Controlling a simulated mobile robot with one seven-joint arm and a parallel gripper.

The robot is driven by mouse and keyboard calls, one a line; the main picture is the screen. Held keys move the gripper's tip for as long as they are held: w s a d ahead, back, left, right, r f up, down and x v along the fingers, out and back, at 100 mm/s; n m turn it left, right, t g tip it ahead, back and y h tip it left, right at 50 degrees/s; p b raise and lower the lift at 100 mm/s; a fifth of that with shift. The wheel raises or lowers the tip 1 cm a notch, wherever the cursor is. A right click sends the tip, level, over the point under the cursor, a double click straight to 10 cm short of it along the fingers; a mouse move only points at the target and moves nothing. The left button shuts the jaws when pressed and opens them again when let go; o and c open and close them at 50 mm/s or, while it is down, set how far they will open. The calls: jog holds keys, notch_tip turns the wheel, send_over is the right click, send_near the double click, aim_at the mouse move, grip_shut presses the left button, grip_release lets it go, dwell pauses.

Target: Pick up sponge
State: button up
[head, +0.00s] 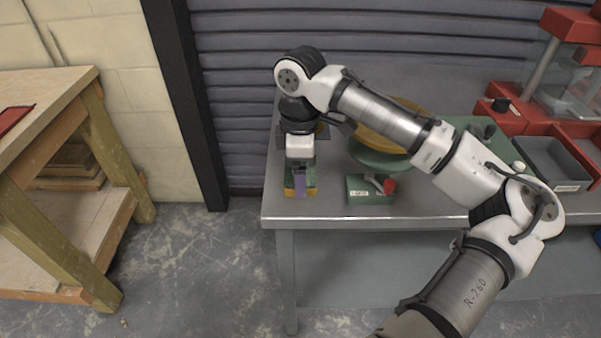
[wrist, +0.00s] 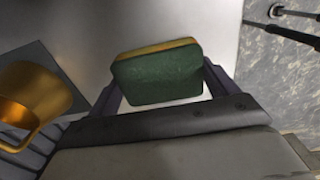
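The sponge (wrist: 158,77), green with a yellow layer, lies green side up at the front left of the metal table. In the head view the sponge (head: 312,184) is partly hidden behind a purple finger. My gripper (head: 300,188) points down over it, with its fingers reaching down beside it. In the wrist view the sponge sits between the two fingers of my gripper (wrist: 161,80) and fills nearly all the space. I see no clear gap on either side, but I cannot tell whether the fingers press on it or whether it is lifted.
A green box (head: 369,196) with a red-handled tool stands to the right on the metal table (head: 440,208). Behind it are a green tub (head: 372,158) and a yellow tub (head: 375,140), partly hidden by my arm. A wooden workbench (head: 50,88) stands at left, across open floor.

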jog(key=shift+r, duration=0.15)
jog(key=shift+c, duration=0.3)
notch_tip(320, 180, up, 20)
jog(key=p, duration=0.1)
jog(key=o, duration=0.3)
jog(key=shift+c, duration=1)
jog(key=shift+p, duration=0.35)
